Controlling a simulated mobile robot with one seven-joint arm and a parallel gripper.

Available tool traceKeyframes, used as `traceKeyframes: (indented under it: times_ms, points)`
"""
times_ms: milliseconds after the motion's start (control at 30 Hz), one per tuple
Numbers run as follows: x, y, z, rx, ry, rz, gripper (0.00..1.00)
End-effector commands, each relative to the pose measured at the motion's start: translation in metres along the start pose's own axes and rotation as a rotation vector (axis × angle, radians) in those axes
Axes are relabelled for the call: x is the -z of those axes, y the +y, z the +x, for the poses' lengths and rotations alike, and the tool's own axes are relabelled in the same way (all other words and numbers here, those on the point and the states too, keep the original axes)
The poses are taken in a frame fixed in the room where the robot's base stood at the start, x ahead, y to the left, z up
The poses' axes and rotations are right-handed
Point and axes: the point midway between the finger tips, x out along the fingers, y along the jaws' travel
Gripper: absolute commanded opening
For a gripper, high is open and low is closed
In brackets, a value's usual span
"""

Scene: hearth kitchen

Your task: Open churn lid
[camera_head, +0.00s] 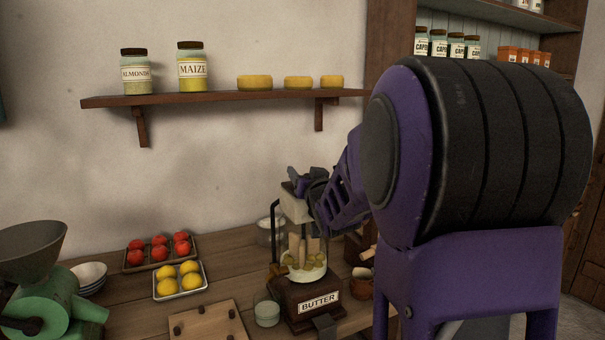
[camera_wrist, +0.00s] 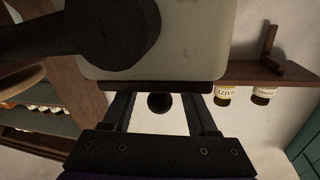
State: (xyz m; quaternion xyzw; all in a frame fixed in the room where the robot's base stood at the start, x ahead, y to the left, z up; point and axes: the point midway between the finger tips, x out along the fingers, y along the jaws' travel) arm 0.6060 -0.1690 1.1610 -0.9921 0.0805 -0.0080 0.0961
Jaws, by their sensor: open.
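The butter churn (camera_head: 303,262) stands on the wooden counter, a glass jar with pale and yellow contents on a dark base labelled BUTTER. Its pale top housing (camera_head: 294,208) has a dark crank on the left side. My gripper (camera_head: 305,186) is at the top of the churn, partly hidden by my arm. In the wrist view, my gripper (camera_wrist: 160,96) is open, with a dark round knob (camera_wrist: 159,104) between its fingers. The pale housing (camera_wrist: 185,60) fills the top of that view, with the large dark crank hub (camera_wrist: 115,32) before it. Contact with the knob cannot be told.
Trays of red fruit (camera_head: 158,252) and yellow fruit (camera_head: 180,281), a wooden board (camera_head: 208,322) and a green grinder (camera_head: 50,300) are left of the churn. A small pale cup (camera_head: 267,314) stands close by its base. A wall shelf (camera_head: 220,97) with jars is above.

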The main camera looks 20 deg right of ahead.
Motion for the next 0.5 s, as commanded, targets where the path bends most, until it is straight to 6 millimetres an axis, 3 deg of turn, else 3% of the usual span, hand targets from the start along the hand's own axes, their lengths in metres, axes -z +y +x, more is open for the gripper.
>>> traceKeyframes:
  times_ms: [67, 400, 500]
  points:
    - [0.0, 0.0001, 0.0, 0.0, 0.0, 0.0, 0.59]
    - [-0.0001, 0.0001, 0.0, 0.0, 0.0, 0.0, 0.0]
    - [-0.0001, 0.0002, 0.0001, 0.0, 0.0, 0.0, 0.0]
